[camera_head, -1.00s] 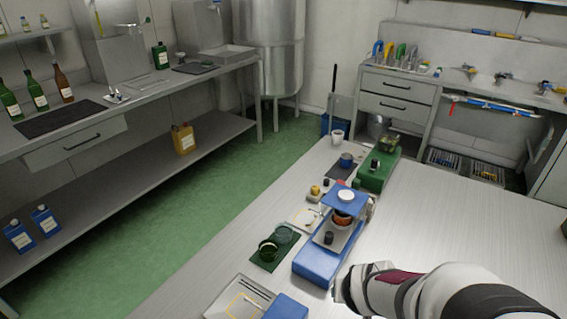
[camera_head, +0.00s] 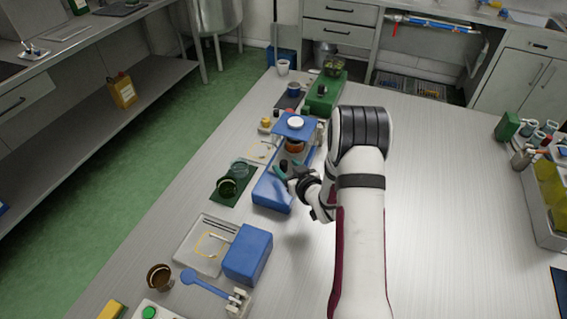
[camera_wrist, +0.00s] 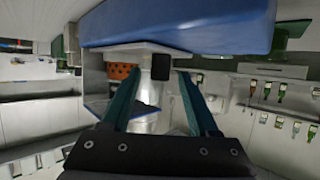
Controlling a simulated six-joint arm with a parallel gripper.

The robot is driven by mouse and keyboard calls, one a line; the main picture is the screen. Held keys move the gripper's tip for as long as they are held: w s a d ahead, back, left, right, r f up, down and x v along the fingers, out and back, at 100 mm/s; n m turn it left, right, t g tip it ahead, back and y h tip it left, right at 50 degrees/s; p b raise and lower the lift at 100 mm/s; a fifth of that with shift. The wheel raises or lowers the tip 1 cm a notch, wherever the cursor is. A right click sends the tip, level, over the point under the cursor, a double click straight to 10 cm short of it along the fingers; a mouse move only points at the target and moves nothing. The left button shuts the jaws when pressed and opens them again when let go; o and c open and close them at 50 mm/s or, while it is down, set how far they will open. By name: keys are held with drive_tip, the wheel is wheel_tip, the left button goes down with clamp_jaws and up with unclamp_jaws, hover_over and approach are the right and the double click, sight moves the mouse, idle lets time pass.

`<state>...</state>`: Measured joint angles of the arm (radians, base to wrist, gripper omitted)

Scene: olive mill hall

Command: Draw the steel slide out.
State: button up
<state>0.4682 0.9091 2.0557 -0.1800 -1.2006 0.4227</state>
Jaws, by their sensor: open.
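The blue device (camera_head: 271,194) stands on the bench with a raised blue top (camera_head: 294,128). It fills the upper part of the wrist view (camera_wrist: 180,25), which looks upside down. The steel slide (camera_wrist: 112,48) shows there as a pale plate against the blue base. A black knob (camera_wrist: 160,67) stands out from it. My gripper (camera_wrist: 157,76) is open, with its teal fingers on either side of the knob; I cannot tell if they touch it. In the head view my gripper (camera_head: 282,171) is at the knob's place and hides much of the slide.
A separate blue block (camera_head: 248,254), a steel tray (camera_head: 197,254) and a blue spoon-like tool (camera_head: 205,284) lie in front. A green unit (camera_head: 322,98) stands behind. The bench right of my arm is clear up to a crate (camera_head: 548,215).

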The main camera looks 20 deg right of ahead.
drive_tip(key=shift+x, duration=1.45)
clamp_jaws()
idle(0.3)
